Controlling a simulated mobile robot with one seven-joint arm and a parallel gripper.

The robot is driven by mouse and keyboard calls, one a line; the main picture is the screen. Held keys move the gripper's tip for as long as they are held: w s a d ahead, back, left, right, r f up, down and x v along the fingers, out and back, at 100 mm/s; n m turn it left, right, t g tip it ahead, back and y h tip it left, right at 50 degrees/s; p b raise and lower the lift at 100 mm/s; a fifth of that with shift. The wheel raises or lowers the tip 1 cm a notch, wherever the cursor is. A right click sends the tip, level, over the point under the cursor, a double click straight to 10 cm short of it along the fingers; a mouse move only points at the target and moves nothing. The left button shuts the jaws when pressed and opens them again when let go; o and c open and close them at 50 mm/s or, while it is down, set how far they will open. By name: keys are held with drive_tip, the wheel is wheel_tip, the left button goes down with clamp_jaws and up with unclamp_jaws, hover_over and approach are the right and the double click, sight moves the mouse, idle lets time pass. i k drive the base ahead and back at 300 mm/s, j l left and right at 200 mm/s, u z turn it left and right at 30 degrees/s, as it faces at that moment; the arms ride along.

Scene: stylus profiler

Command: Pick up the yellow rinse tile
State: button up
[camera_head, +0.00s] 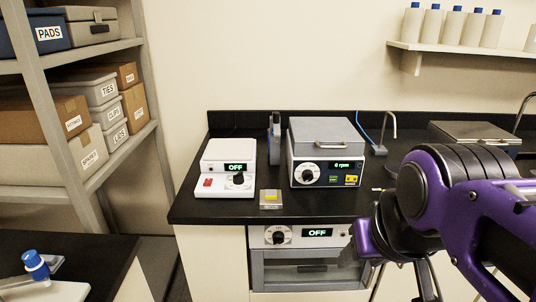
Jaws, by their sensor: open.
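A small square tile (271,198) with a yellow patch lies flat on the black bench top, near its front edge, in the head view. It looks like the yellow rinse tile, though it is small here and its grey-beige surround is hard to make out. My purple arm comes in from the right. My gripper (364,246) is at its lower left end, in front of the bench, to the right of and apart from the tile. It is open and holds nothing that I can see; its fingers are partly hidden by the arm.
A white device (226,168) reading OFF stands left of the tile. A grey-lidded device (324,152) reading 0 rpm stands behind it to the right. Shelves (60,60) with boxes stand at left.

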sight(269, 193)
drive_tip(key=z, duration=0.95)
drive_tip(key=u, duration=1.3)
drive_tip(key=i+j+z, duration=0.3)
drive_tip(key=z, duration=0.15)
drive_tip(key=i+j+z, duration=0.4)
drive_tip(key=i+j, duration=0.05)
